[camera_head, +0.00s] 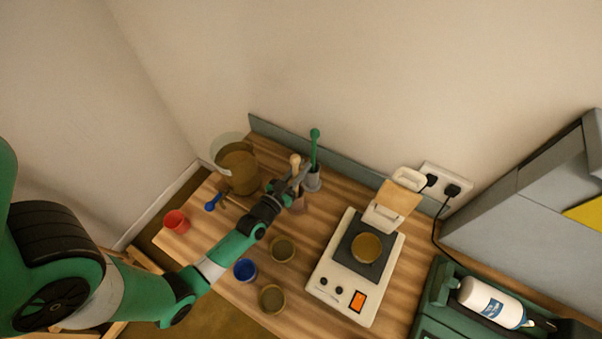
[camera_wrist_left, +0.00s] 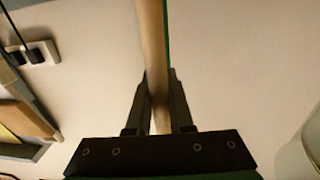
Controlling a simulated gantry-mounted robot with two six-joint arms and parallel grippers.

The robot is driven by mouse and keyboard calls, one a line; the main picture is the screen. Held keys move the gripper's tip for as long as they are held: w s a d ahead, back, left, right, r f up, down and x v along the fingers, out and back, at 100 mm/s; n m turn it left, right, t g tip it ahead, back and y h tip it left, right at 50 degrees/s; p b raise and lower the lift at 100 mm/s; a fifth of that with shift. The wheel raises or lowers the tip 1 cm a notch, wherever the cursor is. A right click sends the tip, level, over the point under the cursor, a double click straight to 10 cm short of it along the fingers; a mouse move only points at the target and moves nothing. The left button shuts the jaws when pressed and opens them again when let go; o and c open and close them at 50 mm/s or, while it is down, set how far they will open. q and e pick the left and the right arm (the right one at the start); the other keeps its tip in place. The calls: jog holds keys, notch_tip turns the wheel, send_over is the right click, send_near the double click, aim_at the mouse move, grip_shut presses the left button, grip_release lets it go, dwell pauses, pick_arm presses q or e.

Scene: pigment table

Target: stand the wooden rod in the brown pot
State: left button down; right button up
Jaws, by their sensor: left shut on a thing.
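My left gripper (camera_head: 298,184) is shut on the wooden rod (camera_head: 295,163), a pale rod with a rounded top, near the back of the table. In the left wrist view the rod (camera_wrist_left: 152,50) runs upright between the two fingers (camera_wrist_left: 158,110). Below the gripper a small brown shape (camera_head: 299,204) shows; it may be the brown pot, but the gripper hides much of it. I cannot tell whether the rod's lower end is inside it. My right gripper is not in view.
A grey holder (camera_head: 313,182) with a green-topped tool stands close right of the gripper. A glass jar (camera_head: 238,172) is left. A hotplate (camera_head: 335,280) bears another pot (camera_head: 367,248).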

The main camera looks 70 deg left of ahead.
pick_arm(q)
jog(key=shift+f, duration=0.2)
jog(key=c, duration=0.8)
grip_release()
jog(key=p+v, duration=0.1)
jog(key=v, duration=1.1)
jog(key=shift+r, duration=0.1)
